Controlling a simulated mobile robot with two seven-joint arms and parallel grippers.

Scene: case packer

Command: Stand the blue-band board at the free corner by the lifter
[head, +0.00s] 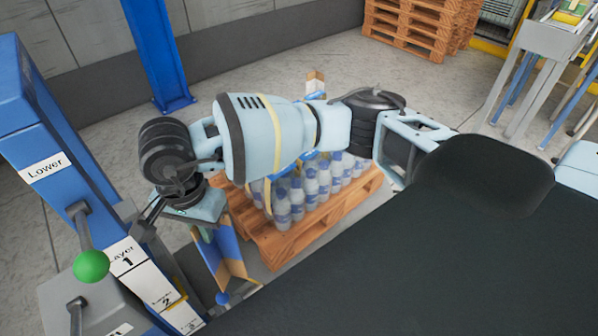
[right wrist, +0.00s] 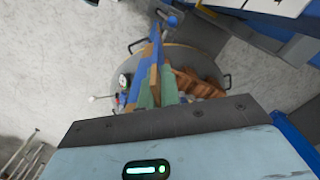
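The blue-band board (head: 233,262) is a brown angled cardboard strip with blue on it. In the head view it hangs roughly upright below my right gripper (head: 207,228), beside the pallet's near-left end. The right wrist view shows the board (right wrist: 156,62) running out from between the green finger pads, so the right gripper (right wrist: 156,92) appears shut on it. The wooden pallet (head: 262,235) carries several bottles with blue labels (head: 310,185). Whether the board's foot touches anything is hidden. My left gripper is not in view.
The blue lifter column (head: 30,110) marked "Lower" stands at left, with a green-knobbed lever (head: 91,265) and layer labels close to my gripper. Another board (head: 315,82) rises behind my arm. Stacked pallets (head: 420,25) stand at the back; floor between is clear.

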